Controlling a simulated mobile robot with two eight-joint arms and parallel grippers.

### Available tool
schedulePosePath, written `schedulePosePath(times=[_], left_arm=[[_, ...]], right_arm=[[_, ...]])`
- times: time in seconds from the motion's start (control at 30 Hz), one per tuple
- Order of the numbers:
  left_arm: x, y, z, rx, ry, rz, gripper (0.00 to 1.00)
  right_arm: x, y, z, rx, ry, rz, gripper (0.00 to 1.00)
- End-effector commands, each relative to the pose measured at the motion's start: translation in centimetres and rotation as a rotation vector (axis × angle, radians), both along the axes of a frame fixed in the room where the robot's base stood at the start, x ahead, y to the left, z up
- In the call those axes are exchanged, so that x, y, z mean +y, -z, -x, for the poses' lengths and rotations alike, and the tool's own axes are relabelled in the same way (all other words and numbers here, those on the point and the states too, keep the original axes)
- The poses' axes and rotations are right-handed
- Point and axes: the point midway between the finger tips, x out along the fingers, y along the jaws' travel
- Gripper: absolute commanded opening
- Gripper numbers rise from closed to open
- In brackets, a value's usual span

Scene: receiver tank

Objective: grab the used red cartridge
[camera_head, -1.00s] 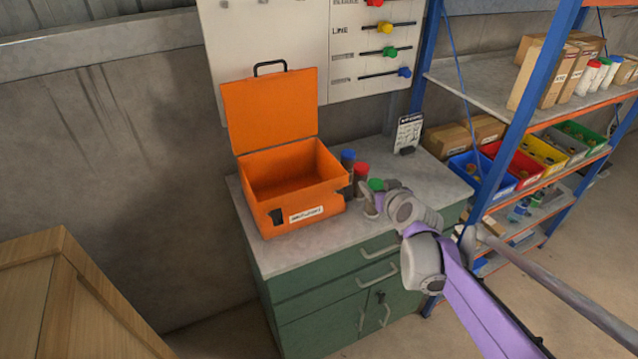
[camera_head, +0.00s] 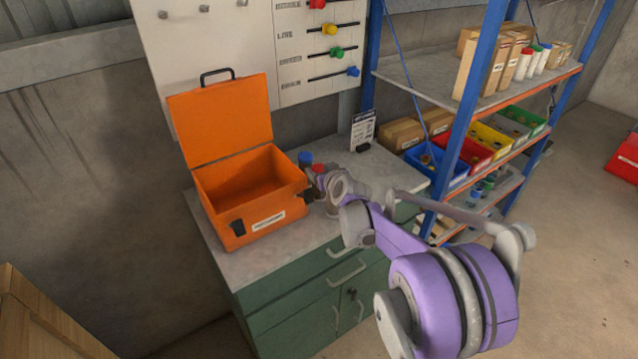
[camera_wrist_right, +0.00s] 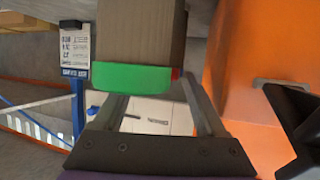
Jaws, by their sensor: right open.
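The used red cartridge (camera_head: 319,168) stands on the grey bench top just right of the orange case, only its red cap showing clearly. A blue-capped cartridge (camera_head: 305,158) stands beside it, farther back. My right gripper (camera_head: 327,188) is open at these cartridges, its arm hiding much of them. In the right wrist view, a green-capped cartridge (camera_wrist_right: 130,78) fills the space ahead of my right gripper's fingers (camera_wrist_right: 154,92). A sliver of red (camera_wrist_right: 176,73) shows behind the green cap. I cannot tell whether the fingers touch anything. My left gripper is not in view.
The open orange case (camera_head: 250,195) stands close left of the cartridges, and its wall is near my gripper in the wrist view. A small sign (camera_head: 362,131) stands at the bench's back right. A blue-framed shelf (camera_head: 425,72) with bins and white tubes is to the right.

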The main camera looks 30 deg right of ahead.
Motion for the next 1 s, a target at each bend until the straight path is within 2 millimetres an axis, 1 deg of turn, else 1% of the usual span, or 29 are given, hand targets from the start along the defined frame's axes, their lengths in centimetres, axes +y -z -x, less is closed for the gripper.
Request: schedulePosePath(times=[0.1,0.3,0.37,0.4,0.57,0.7,0.73,1.0], left_arm=[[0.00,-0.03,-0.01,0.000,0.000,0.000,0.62],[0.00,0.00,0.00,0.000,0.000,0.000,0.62],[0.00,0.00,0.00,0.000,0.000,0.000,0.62],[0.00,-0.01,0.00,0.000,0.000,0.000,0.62],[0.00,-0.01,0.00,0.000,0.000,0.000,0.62],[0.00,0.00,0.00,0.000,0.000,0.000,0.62],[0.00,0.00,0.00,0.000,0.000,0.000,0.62],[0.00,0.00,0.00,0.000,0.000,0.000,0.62]], right_arm=[[-0.10,0.25,-0.52,0.000,0.000,0.000,0.73],[-0.10,0.28,-0.51,0.000,0.000,0.000,0.73],[-0.10,0.28,-0.50,0.000,0.000,0.000,0.63],[-0.11,0.28,-0.50,0.000,0.000,0.000,0.56],[-0.11,0.27,-0.49,0.000,0.000,0.000,0.27],[-0.11,0.27,-0.49,0.001,0.000,0.000,0.01],[-0.11,0.27,-0.49,0.001,0.000,0.000,0.00],[-0.11,0.26,-0.49,0.000,0.000,0.000,0.00]])
